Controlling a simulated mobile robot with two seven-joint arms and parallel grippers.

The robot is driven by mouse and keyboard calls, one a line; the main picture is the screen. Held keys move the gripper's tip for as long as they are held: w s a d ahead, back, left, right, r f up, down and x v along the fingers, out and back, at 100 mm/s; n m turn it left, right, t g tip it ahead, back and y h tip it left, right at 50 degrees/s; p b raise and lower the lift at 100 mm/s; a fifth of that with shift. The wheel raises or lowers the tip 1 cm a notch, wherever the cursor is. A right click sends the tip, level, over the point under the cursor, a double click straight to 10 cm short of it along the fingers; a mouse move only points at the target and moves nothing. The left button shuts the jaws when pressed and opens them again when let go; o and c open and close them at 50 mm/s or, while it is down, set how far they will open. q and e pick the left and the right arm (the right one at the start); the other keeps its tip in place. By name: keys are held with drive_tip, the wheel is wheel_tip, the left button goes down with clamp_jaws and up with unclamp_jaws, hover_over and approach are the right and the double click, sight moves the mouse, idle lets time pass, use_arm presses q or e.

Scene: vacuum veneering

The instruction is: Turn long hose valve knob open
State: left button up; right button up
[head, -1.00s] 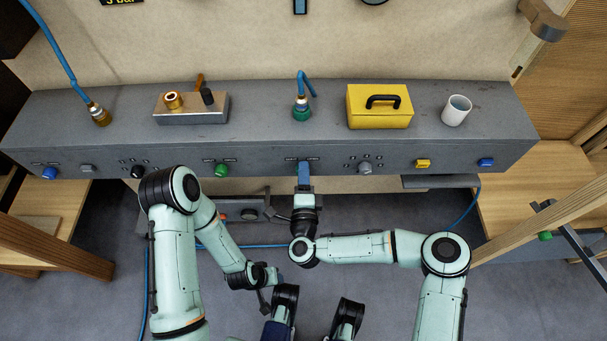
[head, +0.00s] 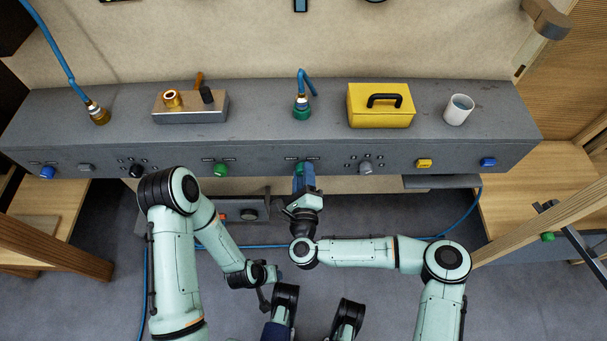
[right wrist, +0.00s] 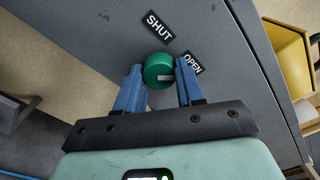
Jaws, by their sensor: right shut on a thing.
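A green round knob (right wrist: 159,70) sits on the grey console front, between the labels SHUT (right wrist: 158,25) and OPEN (right wrist: 192,64). It carries a white mark on its face. My right gripper (right wrist: 158,84) is shut on this knob, with one blue finger on each side. In the head view my right gripper (head: 304,178) is at the middle of the console front and hides most of the knob. My left gripper (head: 265,292) hangs low, left of the right forearm and away from the console; its finger state is unclear.
The grey console (head: 260,145) carries a blue hose fitting (head: 302,108), a yellow box (head: 380,106), a white cup (head: 458,109) and a metal block (head: 190,108). Another green knob (head: 221,169) is left of my right gripper. A blue hose (head: 462,222) runs below.

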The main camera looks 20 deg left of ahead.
idle(0.3)
drive_tip(key=o, duration=1)
drive_tip(key=shift+o, duration=0.2)
use_arm(q)
drive_tip(key=shift+g, duration=0.5)
drive_tip(key=s, duration=0.1)
drive_tip(key=s+d+r+p, duration=0.1)
drive_tip(key=s+r+p, duration=0.1)
drive_tip(key=shift+s+d+r, duration=0.15)
drive_tip(key=shift+d+r, duration=0.05)
drive_tip(key=shift+d, duration=0.15)
use_arm(e)
drive_tip(key=v, duration=1.3)
drive_tip(key=shift+s, duration=0.2)
